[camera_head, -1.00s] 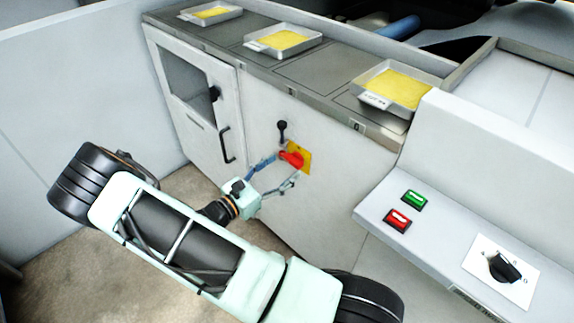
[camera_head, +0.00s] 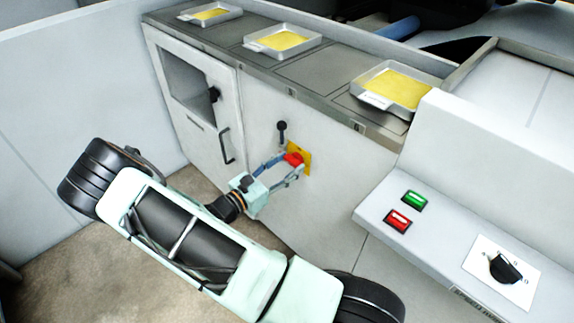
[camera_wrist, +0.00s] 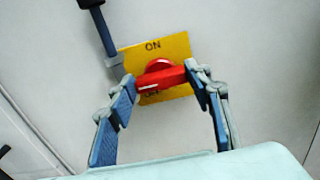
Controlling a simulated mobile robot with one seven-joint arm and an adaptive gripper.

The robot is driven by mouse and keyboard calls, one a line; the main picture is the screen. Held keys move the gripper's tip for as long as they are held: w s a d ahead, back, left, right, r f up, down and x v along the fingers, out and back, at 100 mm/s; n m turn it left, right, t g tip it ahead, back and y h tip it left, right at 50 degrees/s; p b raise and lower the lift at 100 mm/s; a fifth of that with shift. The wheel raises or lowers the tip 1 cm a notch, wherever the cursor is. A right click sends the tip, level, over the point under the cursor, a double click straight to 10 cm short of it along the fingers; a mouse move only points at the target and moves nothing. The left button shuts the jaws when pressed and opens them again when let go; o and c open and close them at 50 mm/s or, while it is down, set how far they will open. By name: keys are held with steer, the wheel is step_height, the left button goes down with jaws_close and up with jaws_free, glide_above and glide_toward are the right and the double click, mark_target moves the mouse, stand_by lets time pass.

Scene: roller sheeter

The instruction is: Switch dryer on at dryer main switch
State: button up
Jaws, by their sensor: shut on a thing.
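The dryer main switch is a red rotary handle (camera_head: 294,158) on a yellow plate (camera_head: 305,152) on the cabinet front. In the wrist view the red handle (camera_wrist: 160,77) lies nearly crosswise, its right end slightly higher. The yellow plate (camera_wrist: 176,48) reads ON above it; lettering below is partly hidden by the handle. My gripper (camera_head: 290,165) is at the switch. In the wrist view my gripper (camera_wrist: 163,82) has one finger at each end of the handle and is shut on it.
A black-knobbed lever (camera_head: 282,130) sticks out just above and left of the switch. A cabinet door (camera_head: 195,100) with a handle is further left. Green (camera_head: 414,200) and red (camera_head: 397,220) buttons and a black dial (camera_head: 504,267) are on the right console. Trays of yellow sheets (camera_head: 282,42) stand on top.

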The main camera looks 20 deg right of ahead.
steer(key=shift+m, duration=0.3)
steer(key=m+b, duration=0.1)
steer(key=m, duration=0.5)
steer(key=m+b, duration=0.1)
steer(key=m, duration=0.1)
steer(key=shift+s+f+m, duration=0.15)
steer(key=shift+m, duration=0.25)
steer(key=m+b, duration=0.1)
steer(key=m, duration=0.3)
steer(key=shift+f+m, duration=0.1)
steer(key=shift+m, duration=0.2)
steer(key=shift+m+b, duration=0.65)
steer(key=shift+m, duration=1.25)
steer(key=o, duration=1.2)
steer(key=shift+c, duration=0.2)
